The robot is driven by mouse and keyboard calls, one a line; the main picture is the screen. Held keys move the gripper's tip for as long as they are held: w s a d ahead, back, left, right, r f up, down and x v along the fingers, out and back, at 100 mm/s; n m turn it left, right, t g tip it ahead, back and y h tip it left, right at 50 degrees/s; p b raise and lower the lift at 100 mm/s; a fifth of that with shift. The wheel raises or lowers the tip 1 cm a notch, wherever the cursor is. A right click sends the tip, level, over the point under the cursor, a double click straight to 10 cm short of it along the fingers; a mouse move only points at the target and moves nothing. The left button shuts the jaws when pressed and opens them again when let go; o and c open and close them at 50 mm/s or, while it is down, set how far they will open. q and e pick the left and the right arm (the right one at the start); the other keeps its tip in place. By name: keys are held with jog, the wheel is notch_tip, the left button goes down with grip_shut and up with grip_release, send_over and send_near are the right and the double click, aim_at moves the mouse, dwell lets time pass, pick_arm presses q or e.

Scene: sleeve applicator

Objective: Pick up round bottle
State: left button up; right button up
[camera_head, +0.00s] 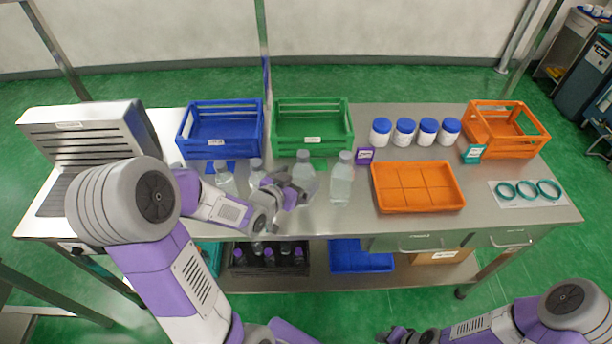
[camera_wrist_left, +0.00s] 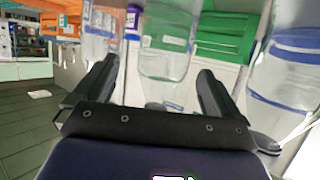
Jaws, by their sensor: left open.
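Clear bottles with pale caps stand upright in a row on the steel table. One clear bottle (camera_head: 304,172) stands just behind my left gripper (camera_head: 292,190). Another clear bottle (camera_head: 341,180) is to its right, and two more, a bottle (camera_head: 224,178) and a bottle (camera_head: 256,170), are to its left. My left gripper is open. In the left wrist view a clear bottle (camera_wrist_left: 167,50) shows between the fingers, apparently beyond the tips; I see no contact. I cannot tell for sure which bottle is the round one. My right gripper (camera_head: 398,335) is low at the bottom edge, its jaws unclear.
Behind the bottles stand a blue crate (camera_head: 221,145) and a green crate (camera_head: 312,148). To the right are an orange divided tray (camera_head: 418,208), several blue-lidded white jars (camera_head: 404,132), an orange crate (camera_head: 507,148) and teal rings (camera_head: 527,189). A grey machine (camera_head: 85,135) stands at left.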

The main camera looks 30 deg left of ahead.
pick_arm(q)
jog(key=shift+w+f, duration=0.3)
jog(key=shift+w, duration=0.2)
jog(key=x, duration=0.4)
jog(key=shift+w+a+f, duration=0.15)
jog(key=shift+w, duration=0.25)
jog(key=c, duration=1.5)
